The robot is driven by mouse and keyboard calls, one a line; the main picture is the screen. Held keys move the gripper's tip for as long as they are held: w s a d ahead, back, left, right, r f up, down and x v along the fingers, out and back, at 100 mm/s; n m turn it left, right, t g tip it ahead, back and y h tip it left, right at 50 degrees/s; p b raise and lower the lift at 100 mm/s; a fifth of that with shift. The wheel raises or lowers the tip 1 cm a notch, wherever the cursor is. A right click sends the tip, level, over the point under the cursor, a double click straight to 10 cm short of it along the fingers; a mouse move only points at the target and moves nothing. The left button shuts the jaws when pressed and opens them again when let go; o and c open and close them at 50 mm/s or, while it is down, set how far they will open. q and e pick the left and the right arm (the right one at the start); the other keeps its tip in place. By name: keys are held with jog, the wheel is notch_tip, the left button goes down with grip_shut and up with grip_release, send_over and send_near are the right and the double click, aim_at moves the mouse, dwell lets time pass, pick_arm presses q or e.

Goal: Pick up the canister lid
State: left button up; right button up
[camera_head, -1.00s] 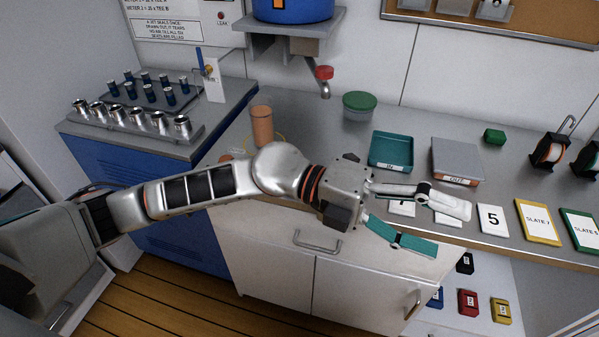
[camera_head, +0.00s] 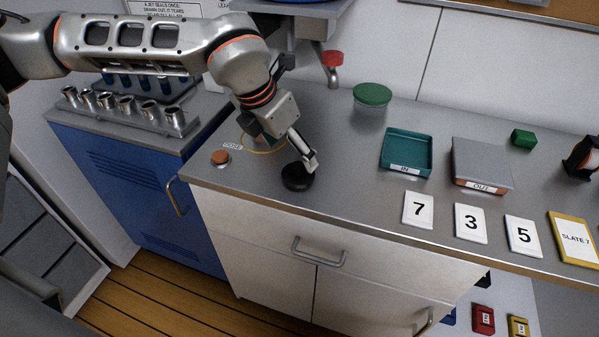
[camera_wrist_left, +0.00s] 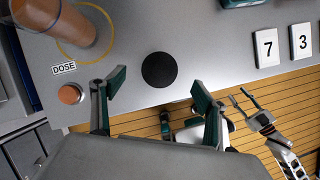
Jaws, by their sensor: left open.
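A round black lid (camera_head: 297,177) lies on the grey counter near its front edge; it also shows in the left wrist view (camera_wrist_left: 159,69). My left gripper (camera_head: 306,158) points down over it. In the left wrist view, its two green-padded fingers (camera_wrist_left: 158,90) are apart and empty, with the lid ahead, between their lines. An orange-brown canister (camera_wrist_left: 60,22) stands at the upper left of the wrist view, inside a yellow ring; my arm hides it in the head view. My right gripper (camera_wrist_left: 239,94) shows in the wrist view, fingers apart and empty, over the floor.
An orange button (camera_head: 220,157) sits by the DOSE label (camera_wrist_left: 64,68). A green-lidded jar (camera_head: 372,97), a teal IN tray (camera_head: 405,170) and a grey OUT box (camera_head: 481,165) stand to the right. Number cards lie along the front edge. A red-topped tap (camera_head: 332,62) hangs behind.

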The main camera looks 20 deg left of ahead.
aim_at(297, 166)
pick_arm(q)
jog(key=x, duration=0.7)
jog(key=shift+f, duration=0.15)
jog(key=shift+s, duration=0.1)
jog(key=c, duration=1.2)
